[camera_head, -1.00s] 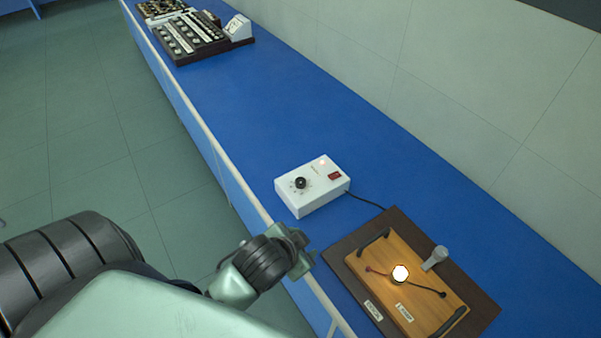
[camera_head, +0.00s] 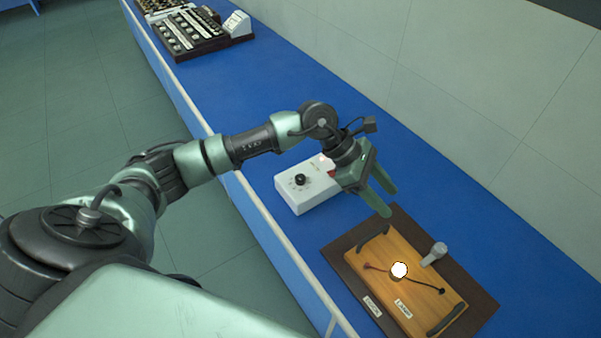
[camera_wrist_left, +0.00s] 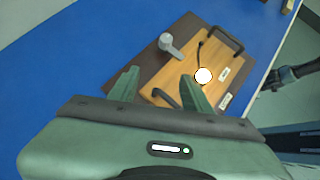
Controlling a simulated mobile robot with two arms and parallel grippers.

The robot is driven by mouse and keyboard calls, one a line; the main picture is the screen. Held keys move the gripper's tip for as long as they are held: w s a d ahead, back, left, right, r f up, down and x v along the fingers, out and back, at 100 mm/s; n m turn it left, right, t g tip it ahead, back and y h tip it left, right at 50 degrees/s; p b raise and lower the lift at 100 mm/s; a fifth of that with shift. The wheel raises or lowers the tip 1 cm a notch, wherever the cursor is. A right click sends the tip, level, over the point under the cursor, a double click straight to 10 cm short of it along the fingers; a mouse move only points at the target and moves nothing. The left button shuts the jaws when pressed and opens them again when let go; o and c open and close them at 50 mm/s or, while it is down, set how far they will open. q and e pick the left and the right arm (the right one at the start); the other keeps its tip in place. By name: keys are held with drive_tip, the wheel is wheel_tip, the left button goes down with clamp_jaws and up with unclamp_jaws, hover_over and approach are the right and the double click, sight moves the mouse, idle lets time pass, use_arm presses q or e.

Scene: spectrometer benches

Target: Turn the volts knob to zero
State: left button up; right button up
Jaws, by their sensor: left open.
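The white control box (camera_head: 296,196) with the black volts knob (camera_head: 300,179) sits on the blue bench in the head view. The knob's pointer is too small to read. My left gripper (camera_head: 387,203) is open and empty, above the bench just right of the box, and it hides the box's right part. In the left wrist view my gripper's fingers (camera_wrist_left: 160,90) are apart, with the wooden lamp board below them; the knob is not seen there. My right gripper is not in view.
A wooden board (camera_head: 385,285) with a glowing lamp (camera_head: 399,270), black handles and a grey post (camera_head: 435,254) lies on a dark base at the lower right. Instrument trays (camera_head: 190,38) stand at the bench's far end. The bench between is clear.

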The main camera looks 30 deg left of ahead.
use_arm(q)
drive_tip(key=w+a+f+m+g+y, duration=0.15)
drive_tip(key=a+y, duration=0.45)
drive_tip(key=a, duration=0.8)
drive_tip(key=y, duration=0.3)
hover_over(300, 177)
drive_tip(key=shift+r, duration=0.2)
wheel_tip(300, 177, down, 7)
drive_tip(key=p, duration=0.2)
drive_tip(key=shift+r+p, duration=0.15)
drive_tip(key=shift+p, duration=0.2)
drive_tip(key=shift+f, duration=0.4)
clamp_jaws()
